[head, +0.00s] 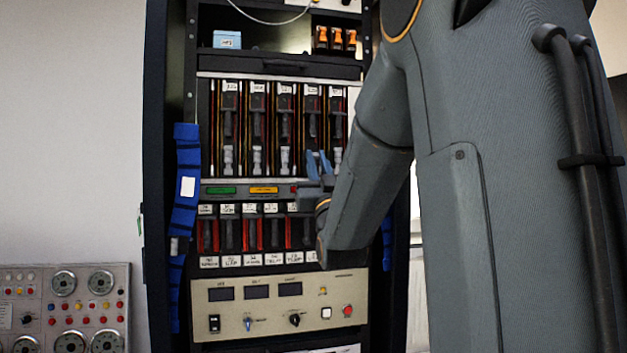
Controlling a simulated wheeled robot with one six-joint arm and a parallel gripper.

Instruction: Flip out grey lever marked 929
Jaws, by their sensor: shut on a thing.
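A black rack holds a row of tall dark modules, each with a small white label on top and a light grey lever near its bottom. The labels are too small to read, so I cannot tell which is 929. Grey levers show on the left (228,158), second (257,160) and third (285,160) modules, and at the far right (338,157). My gripper (319,160), with blue fingers, is at the bottom of the fourth module (311,115). It is shut on that module's grey lever, which the fingers mostly hide.
A lower row of red and dark modules (250,235) sits below a strip with green (221,190) and yellow (264,190) labels. A beige control panel (270,325) is underneath. A blue strap (187,215) hangs at the rack's left. My arm covers the right side.

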